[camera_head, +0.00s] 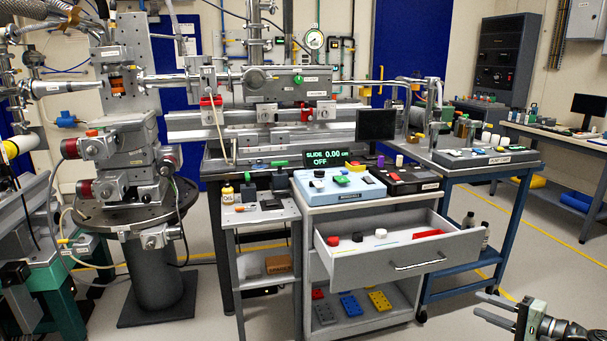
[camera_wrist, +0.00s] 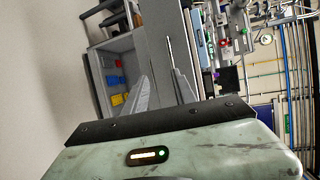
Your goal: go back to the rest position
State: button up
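My gripper (camera_head: 487,308) shows at the lower right edge of the head view, with its fingers pointing left. It is to the right of the open drawer (camera_head: 395,266) and apart from it, over the floor. In the wrist view my gripper (camera_wrist: 160,88) has its two grey fingers spread, with nothing held between them. The grey cabinet and drawer front (camera_wrist: 168,45) show beyond the fingertips, turned sideways. Most of my arm lies outside the head view.
The drawer is pulled out and holds several small black, white and red items. A blue cart (camera_head: 489,170) stands behind it. A side table (camera_head: 560,138) is at the right. The floor (camera_head: 545,262) between the blue cart and the right edge is clear.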

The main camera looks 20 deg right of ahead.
jog(key=w+a+f+n+g+y, duration=0.1)
jog(key=w+a+n+g+y, duration=0.1)
jog(key=w+a, duration=0.65)
jog(key=w+a+f+n+g+y, duration=0.25)
jog(key=w+a, duration=0.25)
jog(key=a, duration=0.7)
jog(key=w+a+n+g+y, duration=0.25)
jog(key=w+a, duration=0.35)
jog(key=a, duration=0.4)
jog(key=s+a+f+n+g+h, duration=0.1)
jog(key=a+f+n+g+h, duration=0.2)
jog(key=a+f, duration=0.35)
jog(key=s+a+f+n+g+h, duration=0.1)
jog(key=a+f+n+g+h, duration=0.15)
jog(key=a, duration=0.75)
jog(key=s+a+f+n+g+h, duration=0.1)
jog(key=a+f+n+g+h, duration=0.15)
jog(key=a+f, duration=0.4)
jog(key=d+r+h+p, duration=0.2)
jog(key=d+h, duration=0.2)
jog(key=d, duration=0.3)
notch_tip(320, 180, up, 33)
jog(key=p, duration=3.3)
jog(key=shift+a, duration=0.25)
jog(key=shift+f, duration=0.1)
